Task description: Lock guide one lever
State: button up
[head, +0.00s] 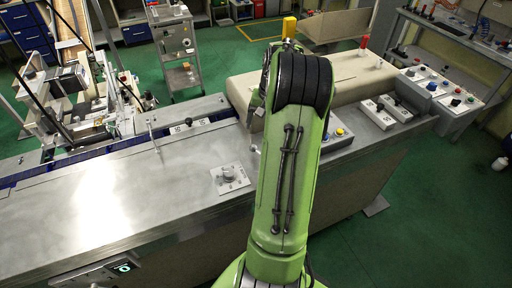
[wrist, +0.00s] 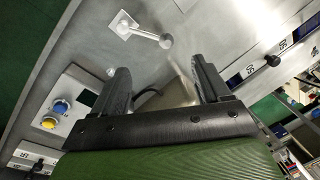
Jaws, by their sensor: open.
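A silver lever with a ball end (wrist: 165,41) stands on a white plate (wrist: 122,26) in the wrist view, beyond my fingertips and apart from them. A lever with a black knob (wrist: 272,60) sits on a labelled white plate at the right of the wrist view. A black-knobbed lever also shows in the head view (head: 188,122), left of my arm. I cannot tell which lever is guide one.
A box with blue and yellow buttons (wrist: 54,114) is left of my gripper in the wrist view. The steel machine top (head: 100,205) is largely bare. A white plate with a round control (head: 229,178) is near its front edge. A beige cover (head: 345,85) rises behind my arm.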

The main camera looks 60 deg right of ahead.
jog(key=f, duration=0.3)
jog(key=w+f, duration=0.1)
jog(key=f, duration=0.6)
jog(key=shift+w+a+f+b, duration=0.25)
jog(key=shift+w+a+b, duration=0.05)
jog(key=shift+a+b, duration=0.1)
jog(key=c, duration=1.4)
jog(key=shift+f, duration=0.1)
grip_shut()
